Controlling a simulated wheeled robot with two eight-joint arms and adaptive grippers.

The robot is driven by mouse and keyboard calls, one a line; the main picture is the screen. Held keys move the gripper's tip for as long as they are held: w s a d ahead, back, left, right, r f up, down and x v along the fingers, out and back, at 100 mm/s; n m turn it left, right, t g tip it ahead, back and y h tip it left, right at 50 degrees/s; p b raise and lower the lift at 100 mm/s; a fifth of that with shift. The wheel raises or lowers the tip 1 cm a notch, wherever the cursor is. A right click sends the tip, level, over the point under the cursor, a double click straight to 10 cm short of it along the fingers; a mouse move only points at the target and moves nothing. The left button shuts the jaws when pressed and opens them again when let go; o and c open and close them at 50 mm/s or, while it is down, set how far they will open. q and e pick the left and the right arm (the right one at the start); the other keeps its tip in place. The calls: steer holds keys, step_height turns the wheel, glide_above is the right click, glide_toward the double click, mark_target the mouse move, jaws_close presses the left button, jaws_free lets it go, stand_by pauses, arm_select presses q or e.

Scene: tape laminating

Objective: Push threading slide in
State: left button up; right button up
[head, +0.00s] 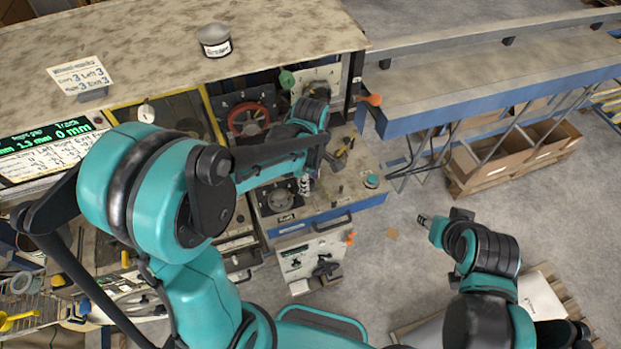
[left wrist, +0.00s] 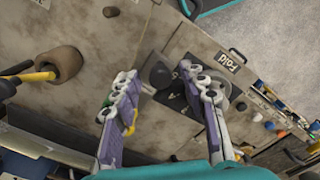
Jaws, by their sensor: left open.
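My left gripper (head: 306,187) reaches over the worktop at the right end of the machine, partly hidden by its own arm in the head view. In the left wrist view its two purple-grey fingers (left wrist: 165,95) stand apart with nothing gripped. A dark round knob (left wrist: 160,74) shows between the fingers; contact cannot be told. Beside it is a dial plate (left wrist: 240,106) near a "Fold" label (left wrist: 230,62), partly covered by a finger. I cannot make out which part is the threading slide. My right gripper (head: 424,219) hangs over the floor, away from the machine, its jaws too small to read.
A red handwheel (head: 247,120) sits in the machine recess behind the left arm.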

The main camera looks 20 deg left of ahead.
arm_select(q)
jaws_close()
steer(key=w+a, duration=0.1)
steer(key=w, duration=0.1)
steer(key=w+a+b, duration=0.1)
steer(key=w, duration=0.1)
steer(key=shift+a, duration=0.35)
steer(key=shift+r, duration=0.1)
steer(key=shift+c, duration=1.1)
jaws_free()
steer(key=shift+o, duration=1.1)
steer(key=shift+w+a, duration=0.1)
